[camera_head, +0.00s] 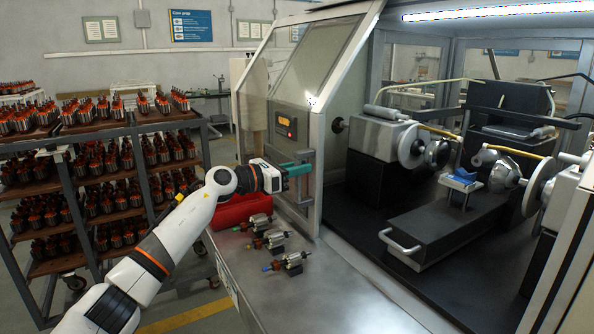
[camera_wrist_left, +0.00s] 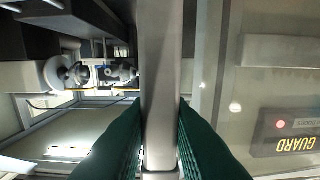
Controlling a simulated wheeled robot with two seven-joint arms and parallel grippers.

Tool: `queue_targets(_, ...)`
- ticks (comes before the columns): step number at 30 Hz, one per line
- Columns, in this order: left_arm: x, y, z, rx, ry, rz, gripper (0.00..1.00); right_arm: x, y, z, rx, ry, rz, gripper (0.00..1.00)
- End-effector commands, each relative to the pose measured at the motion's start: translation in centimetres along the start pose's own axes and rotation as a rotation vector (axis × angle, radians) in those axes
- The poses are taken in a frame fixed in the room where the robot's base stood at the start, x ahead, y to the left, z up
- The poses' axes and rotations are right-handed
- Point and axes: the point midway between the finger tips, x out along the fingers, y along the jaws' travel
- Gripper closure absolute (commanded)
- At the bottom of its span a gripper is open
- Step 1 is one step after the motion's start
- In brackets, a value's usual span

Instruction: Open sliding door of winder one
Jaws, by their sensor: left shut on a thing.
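The winder's sliding door (camera_head: 328,130) is a pale metal frame with glass, at the left of the machine's opening. The opening to its right is uncovered and shows the inside of the winder. My left gripper (camera_head: 300,170) is at the door's handle, low on the frame. In the left wrist view its green fingers (camera_wrist_left: 160,135) are shut on the upright grey handle bar (camera_wrist_left: 160,70), one on each side. My right gripper is not in view.
Several armatures (camera_head: 287,262) lie on the metal ledge (camera_head: 330,295) by a red bin (camera_head: 232,209). Inside are chucks (camera_head: 436,153) and a black slide block (camera_head: 450,228) with a handle. A rack of armatures (camera_head: 110,130) stands at left. A guard panel (camera_head: 286,127) is beside the door.

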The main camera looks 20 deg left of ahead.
Motion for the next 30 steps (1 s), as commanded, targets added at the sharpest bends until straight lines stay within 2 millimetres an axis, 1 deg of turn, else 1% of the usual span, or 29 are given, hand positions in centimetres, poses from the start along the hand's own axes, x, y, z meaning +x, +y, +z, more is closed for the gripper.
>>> queue_targets(13, 0.0, 0.0, 0.2, -0.003, -0.006, 0.002, 1.0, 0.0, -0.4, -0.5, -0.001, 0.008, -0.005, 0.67)
queue_targets(14, 0.0, 0.0, 0.2, -0.003, -0.006, 0.002, 0.79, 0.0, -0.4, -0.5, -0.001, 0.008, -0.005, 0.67)
queue_targets(15, 0.0, 0.0, 0.2, -0.002, -0.006, 0.002, 0.72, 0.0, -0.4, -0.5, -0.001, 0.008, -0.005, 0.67)
queue_targets(17, 0.0, 0.0, 0.2, -0.002, -0.005, 0.002, 0.62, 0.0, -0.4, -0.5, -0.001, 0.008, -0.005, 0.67)
queue_targets(18, 0.0, 0.0, 0.2, -0.002, -0.005, 0.002, 0.6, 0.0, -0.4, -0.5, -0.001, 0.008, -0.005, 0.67)
queue_targets(26, -0.1, 0.0, 0.2, -0.001, -0.004, 0.001, 0.6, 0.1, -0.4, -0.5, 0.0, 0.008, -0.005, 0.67)
queue_targets(29, -0.7, -0.1, 0.3, -0.001, -0.004, 0.0, 0.6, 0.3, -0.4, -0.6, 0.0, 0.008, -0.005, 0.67)
queue_targets(30, -1.2, -0.1, 0.3, 0.0, -0.004, -0.001, 0.6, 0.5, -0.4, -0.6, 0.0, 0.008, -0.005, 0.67)
